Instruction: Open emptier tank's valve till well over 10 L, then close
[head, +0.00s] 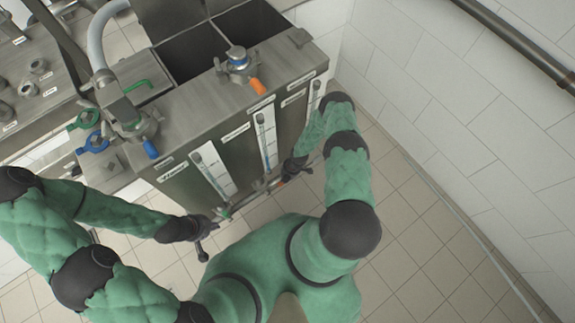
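A grey metal unit holds open-topped tanks; the dark openings of the left tank (191,52) and right tank (250,22) show. On its front are the left gauge (213,169), middle gauge (265,139) and right gauge (313,98), white strips with clear tubes; their levels are too small to read. My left gripper (204,238) is open and empty, in front of the left gauge's lower end.
On top are an orange-handled valve (240,65) and a blue-handled valve (138,125). Green handles (84,119) and a blue knob (93,142) lie left, beside a metal counter (38,112). A tiled wall (455,110) bounds the right; the tiled floor (410,235) is clear.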

